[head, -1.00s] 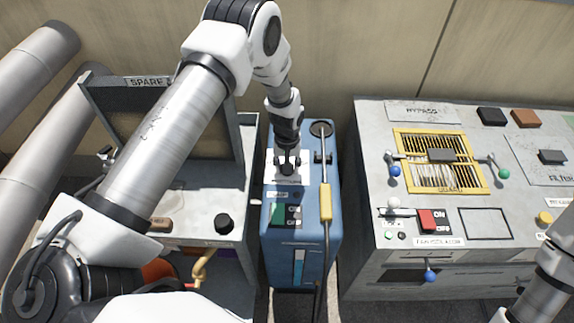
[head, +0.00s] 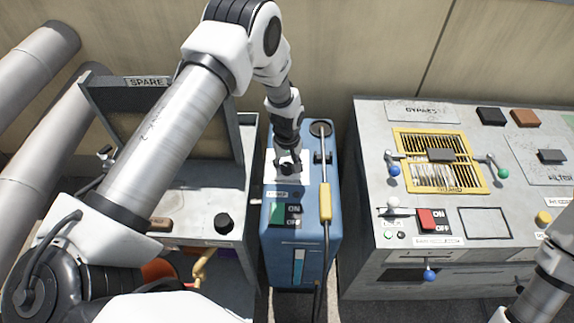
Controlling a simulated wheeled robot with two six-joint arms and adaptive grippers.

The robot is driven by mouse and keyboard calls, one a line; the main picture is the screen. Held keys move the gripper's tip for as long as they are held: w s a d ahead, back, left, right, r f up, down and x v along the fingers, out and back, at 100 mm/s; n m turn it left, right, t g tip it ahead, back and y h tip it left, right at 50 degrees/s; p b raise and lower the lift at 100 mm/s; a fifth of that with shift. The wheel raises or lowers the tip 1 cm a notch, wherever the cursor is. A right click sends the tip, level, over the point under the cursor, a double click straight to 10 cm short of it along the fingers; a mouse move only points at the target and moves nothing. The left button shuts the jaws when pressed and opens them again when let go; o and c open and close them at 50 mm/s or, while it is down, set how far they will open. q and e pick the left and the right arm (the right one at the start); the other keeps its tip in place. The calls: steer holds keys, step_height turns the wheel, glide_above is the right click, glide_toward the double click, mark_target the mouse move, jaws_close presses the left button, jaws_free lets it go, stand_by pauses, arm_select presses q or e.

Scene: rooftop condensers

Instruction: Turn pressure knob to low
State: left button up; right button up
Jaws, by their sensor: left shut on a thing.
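The pressure washer-like blue unit (head: 270,240) stands in the middle, with a white panel (head: 300,172) on its top. My left gripper (head: 289,165) points down over this panel, shut on a dark knob (head: 289,169). The gripper hides most of the knob, so its pointer and setting cannot be read. A green rocker switch (head: 278,214) with ON and OFF marks sits below the panel. Only part of my right arm shows at the right edge; its gripper is out of view.
A yellow-handled lance (head: 325,203) stands along the unit's right side. The grey console (head: 365,200) at right carries a yellow-framed grille (head: 459,161) and a red switch (head: 426,219). A grey bench (head: 190,210) with a black knob (head: 223,223) stands at left.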

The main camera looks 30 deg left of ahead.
mark_target(287, 167)
arm_select(q)
steer(key=o, duration=1.1)
steer(key=shift+o, duration=0.2)
steer(key=shift+r, duration=0.1)
step_height(287, 167, up, 12)
